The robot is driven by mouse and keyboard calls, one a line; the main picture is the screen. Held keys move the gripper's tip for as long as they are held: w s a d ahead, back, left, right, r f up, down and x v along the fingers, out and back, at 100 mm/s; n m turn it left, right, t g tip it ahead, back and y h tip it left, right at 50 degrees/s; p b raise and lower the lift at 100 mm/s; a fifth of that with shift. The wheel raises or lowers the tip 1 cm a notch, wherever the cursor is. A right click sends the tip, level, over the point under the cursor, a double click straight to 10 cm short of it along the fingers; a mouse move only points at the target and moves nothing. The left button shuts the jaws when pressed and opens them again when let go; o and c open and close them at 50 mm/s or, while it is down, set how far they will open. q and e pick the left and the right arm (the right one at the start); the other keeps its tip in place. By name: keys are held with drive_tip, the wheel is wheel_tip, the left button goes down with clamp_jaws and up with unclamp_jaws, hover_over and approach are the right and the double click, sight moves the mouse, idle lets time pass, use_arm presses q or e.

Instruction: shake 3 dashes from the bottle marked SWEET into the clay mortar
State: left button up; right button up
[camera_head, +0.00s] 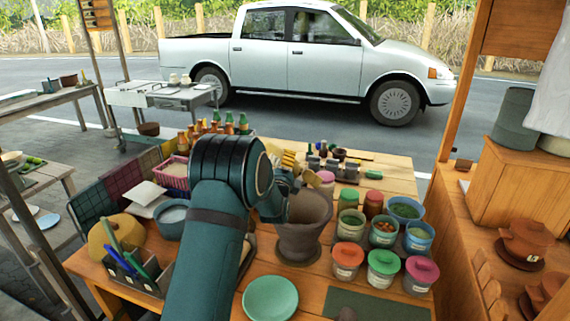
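The clay mortar (299,242) stands upright on the wooden table near the middle of the head view, its mouth open toward me. My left arm reaches up from the bottom, and its gripper (289,186) is at the mortar's upper left rim, partly hidden behind my own arm link. I cannot tell whether its fingers are open or hold something. A pale rounded top (325,177) shows just behind the mortar's rim. Several bottles (229,122) with green and orange tops stand at the back left. No label reading SWEET is legible. My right gripper does not show.
Lidded jars (383,266) and open bowls (405,208) crowd the right of the mortar. A green plate (270,298) lies in front. A pen holder (138,277), a blue-grey bowl (172,219) and a pink basket (172,175) are at left. Small dark containers (340,154) stand behind.

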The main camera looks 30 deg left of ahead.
use_arm(q)
drive_tip(key=shift+a+f, duration=0.15)
drive_tip(key=shift+f, duration=0.1)
drive_tip(key=shift+r, duration=0.15)
drive_tip(key=shift+r, duration=0.3)
drive_tip(key=f+n+g+p, duration=0.1)
drive_tip(key=n+p, duration=0.1)
drive_tip(key=f+n+g+p, duration=0.1)
drive_tip(key=n+p, duration=0.2)
drive_tip(key=shift+a+f, duration=0.15)
drive_tip(key=shift+a, duration=0.05)
drive_tip(key=shift+d+r+n+h+p, duration=0.3)
drive_tip(key=shift+d+n+h+p, duration=0.1)
drive_tip(key=shift+n, duration=0.1)
drive_tip(key=shift+d+r+n+g+h+p, duration=0.2)
drive_tip(key=shift+d+r+n+g+p, duration=0.15)
drive_tip(key=shift+n, duration=0.25)
drive_tip(key=shift+d+r+n+g+h+p, duration=0.25)
drive_tip(key=shift+n+g+p, duration=0.1)
drive_tip(key=shift+n, duration=0.25)
drive_tip(key=shift+d+n+h, duration=0.25)
drive_tip(key=shift+d+n, duration=0.05)
drive_tip(key=shift+n, duration=0.3)
